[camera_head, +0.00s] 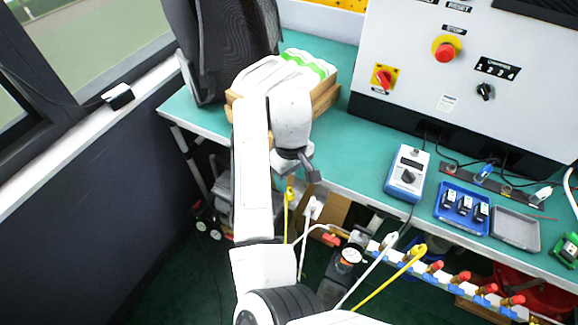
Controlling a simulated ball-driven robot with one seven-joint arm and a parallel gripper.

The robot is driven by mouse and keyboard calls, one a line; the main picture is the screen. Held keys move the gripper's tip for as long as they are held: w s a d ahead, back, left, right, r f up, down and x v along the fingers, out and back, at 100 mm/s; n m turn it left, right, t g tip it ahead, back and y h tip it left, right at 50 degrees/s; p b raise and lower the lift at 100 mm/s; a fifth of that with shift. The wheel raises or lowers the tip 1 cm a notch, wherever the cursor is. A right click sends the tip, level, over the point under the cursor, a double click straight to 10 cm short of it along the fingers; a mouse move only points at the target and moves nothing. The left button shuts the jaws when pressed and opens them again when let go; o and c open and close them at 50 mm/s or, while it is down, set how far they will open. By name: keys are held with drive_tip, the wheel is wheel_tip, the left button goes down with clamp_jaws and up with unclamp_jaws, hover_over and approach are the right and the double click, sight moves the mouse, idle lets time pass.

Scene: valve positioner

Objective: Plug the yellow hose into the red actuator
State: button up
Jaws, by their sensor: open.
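My white arm reaches up the middle of the head view, and its dark gripper (311,173) is open over the front edge of the green table. I see nothing between its fingers. One yellow hose (395,275) runs diagonally up to a yellow end at the lower right. Another yellow piece (287,208) hangs upright just below my gripper, apart from it; its lower part is thin. Several red-capped parts (462,277) sit in a row on a blue and white rail below the table. Which one is the red actuator I cannot tell. Another red part (331,239) is left of the rail.
White hoses (370,268) run beside the yellow ones. The green table (352,148) holds a blue meter (407,174), a blue tray (445,217) and a grey tray (516,239). A control panel (430,90) stands behind. A wooden box and dark backpack are behind my gripper.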

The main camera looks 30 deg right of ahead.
sight(291, 192)
wheel_tip(291, 192, down, 8)
drive_tip(key=shift+r, duration=0.2)
drive_tip(key=shift+c, duration=0.4)
clamp_jaws()
idle(0.5)
